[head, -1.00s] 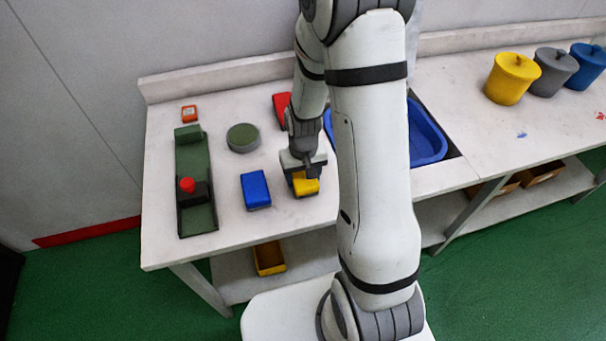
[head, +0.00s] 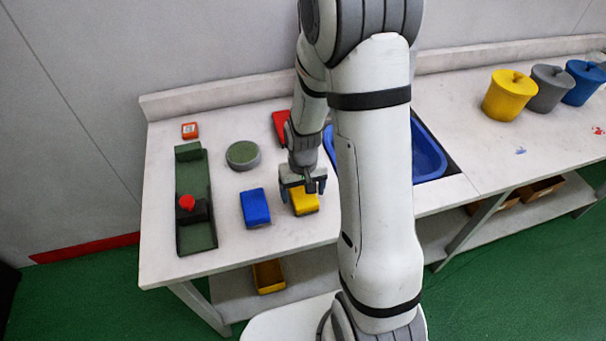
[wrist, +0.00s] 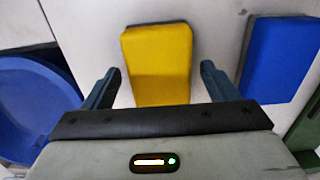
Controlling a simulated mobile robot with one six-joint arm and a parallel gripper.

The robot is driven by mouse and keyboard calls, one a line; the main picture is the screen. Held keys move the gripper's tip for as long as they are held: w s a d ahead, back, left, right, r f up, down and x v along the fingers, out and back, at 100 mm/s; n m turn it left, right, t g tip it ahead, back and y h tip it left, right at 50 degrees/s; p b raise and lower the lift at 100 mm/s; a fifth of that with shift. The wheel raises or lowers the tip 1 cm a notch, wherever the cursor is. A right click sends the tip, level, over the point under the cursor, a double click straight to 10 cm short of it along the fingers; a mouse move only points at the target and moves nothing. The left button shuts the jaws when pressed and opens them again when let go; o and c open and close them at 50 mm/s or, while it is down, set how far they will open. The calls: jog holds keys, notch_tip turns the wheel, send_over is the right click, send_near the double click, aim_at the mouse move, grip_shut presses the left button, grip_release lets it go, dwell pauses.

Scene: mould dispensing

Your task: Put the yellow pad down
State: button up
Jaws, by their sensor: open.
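The yellow pad (head: 304,202) lies flat on the white worktop, to the right of the blue pad (head: 256,207). My gripper (head: 303,186) is open and sits just above and behind the yellow pad in the head view. The blue pad (wrist: 280,58) shows to the right there.
A green dispenser track (head: 196,225) with a red knob, a round green-topped disc (head: 243,155) and a red pad (head: 281,122) are on the worktop. A blue basin (head: 428,152) is sunk at right. Lidded yellow (head: 508,97), grey and blue pots stand farther right.

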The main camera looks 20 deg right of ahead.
notch_tip(320, 180, up, 11)
jog(key=s+r+t, duration=0.3)
jog(key=s+r, duration=0.9)
jog(key=s, duration=0.2)
jog(key=shift+r, duration=0.2)
jog(key=shift+o, duration=0.5)
dwell(0.5)
jog(key=g, duration=0.3)
send_over(300, 193)
notch_tip(300, 193, down, 16)
jog(key=shift+f+p, duration=0.15)
jog(key=shift+p, duration=0.2)
jog(key=shift+w+d+f+p, duration=0.15)
jog(key=shift+f+p, duration=0.1)
jog(key=shift+f, duration=1.1)
jog(key=shift+s+d+f+p, duration=0.1)
jog(key=shift+f+p, duration=0.2)
jog(key=shift+f, duration=1.05)
jog(key=shift+w+d+f+p, duration=0.15)
jog(key=shift+f+p, duration=0.1)
jog(key=shift+f, duration=1.1)
